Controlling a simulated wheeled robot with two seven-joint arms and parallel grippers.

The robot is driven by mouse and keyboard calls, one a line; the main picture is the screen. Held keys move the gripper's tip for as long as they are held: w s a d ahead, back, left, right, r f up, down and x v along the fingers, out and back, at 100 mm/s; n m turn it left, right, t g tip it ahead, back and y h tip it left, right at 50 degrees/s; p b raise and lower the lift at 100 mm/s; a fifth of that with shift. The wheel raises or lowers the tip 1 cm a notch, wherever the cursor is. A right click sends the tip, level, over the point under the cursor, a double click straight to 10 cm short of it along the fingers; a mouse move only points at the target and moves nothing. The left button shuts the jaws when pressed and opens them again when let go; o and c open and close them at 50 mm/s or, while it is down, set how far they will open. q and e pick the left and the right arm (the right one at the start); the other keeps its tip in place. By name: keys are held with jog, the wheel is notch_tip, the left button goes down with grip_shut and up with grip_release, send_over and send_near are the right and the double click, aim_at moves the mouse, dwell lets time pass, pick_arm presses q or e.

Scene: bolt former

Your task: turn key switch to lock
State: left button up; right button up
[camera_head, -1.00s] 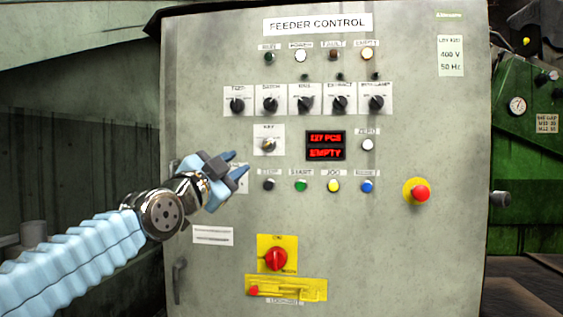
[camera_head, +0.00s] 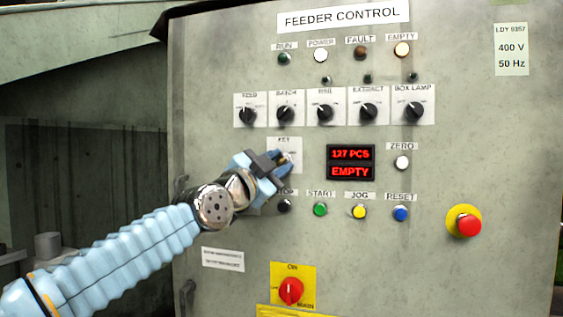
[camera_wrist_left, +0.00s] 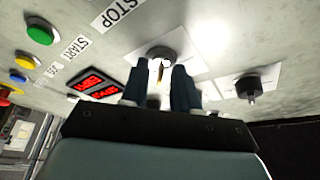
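The key switch (camera_head: 284,158) has a white plate labelled KEY and a small brass key, and sits left of the red display. In the head view my left gripper (camera_head: 281,168) is at the lower part of this plate and partly hides the switch. In the left wrist view the key switch (camera_wrist_left: 161,55) shows as a dark round collar with the brass key pointing toward me. The two dark blue fingers (camera_wrist_left: 160,80) stand apart, with the key in line with the gap between them. I see no contact. My right gripper is not in view.
A row of black selector knobs (camera_head: 325,112) is above the key switch. Below are the STOP button (camera_head: 285,206) and the START button (camera_head: 320,209). The red display (camera_head: 350,163) is to the right. A red emergency button (camera_head: 467,225) and a red main switch (camera_head: 291,291) stick out lower down.

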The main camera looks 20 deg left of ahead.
pick_arm(q)
grip_shut()
